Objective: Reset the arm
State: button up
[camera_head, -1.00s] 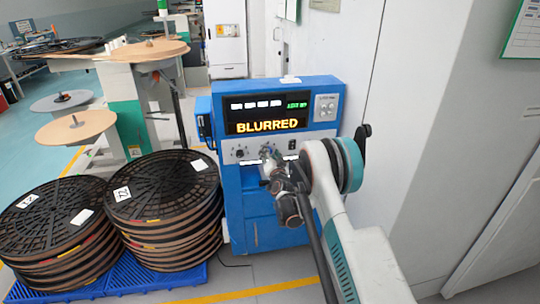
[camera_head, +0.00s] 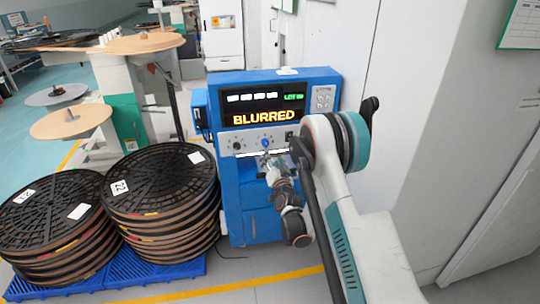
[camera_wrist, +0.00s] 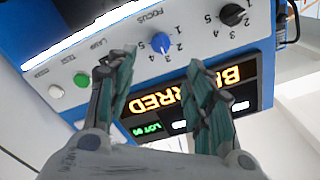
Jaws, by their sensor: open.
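My arm reaches forward from the lower right in the head view, and my gripper (camera_head: 266,160) is in front of the blue machine's (camera_head: 240,200) control panel. In the wrist view my gripper (camera_wrist: 160,75) has its two green-grey fingers apart, with nothing between them. The panel appears upside down there. A blue focus knob (camera_wrist: 161,42) lies just beyond the fingertips, apart from them as far as I can tell. The machine's display (camera_head: 264,117) reads "BLURRED" in orange letters.
A black knob (camera_wrist: 232,14), a green button (camera_wrist: 81,80) and a white button (camera_wrist: 56,91) sit on the panel. Stacks of black reels (camera_head: 160,180) stand on a blue pallet (camera_head: 150,273) at left. A white wall (camera_head: 425,130) is close on the right.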

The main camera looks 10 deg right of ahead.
jog(key=shift+s, duration=0.6)
jog(key=s+a+r+n+g+y, duration=0.1)
jog(key=s+r, duration=0.1)
jog(key=r, duration=0.5)
jog(key=s+a+r+n+g, duration=0.1)
jog(key=s+r+n, duration=0.1)
jog(key=r, duration=0.4)
jog(key=s+a+r+n+g, duration=0.1)
jog(key=s+r+n+g, duration=0.15)
jog(key=s+r, duration=0.8)
jog(key=s+d+f+g, duration=0.1)
jog(key=s+g, duration=0.1)
jog(key=s, duration=0.9)
jog(key=s+d+f+n+g, duration=0.1)
jog(key=s+g, duration=0.1)
jog(key=s, duration=0.9)
jog(key=s+d+f+g+h, duration=0.1)
jog(key=s+f+g, duration=0.1)
jog(key=s, duration=1)
jog(key=shift+n, duration=0.35)
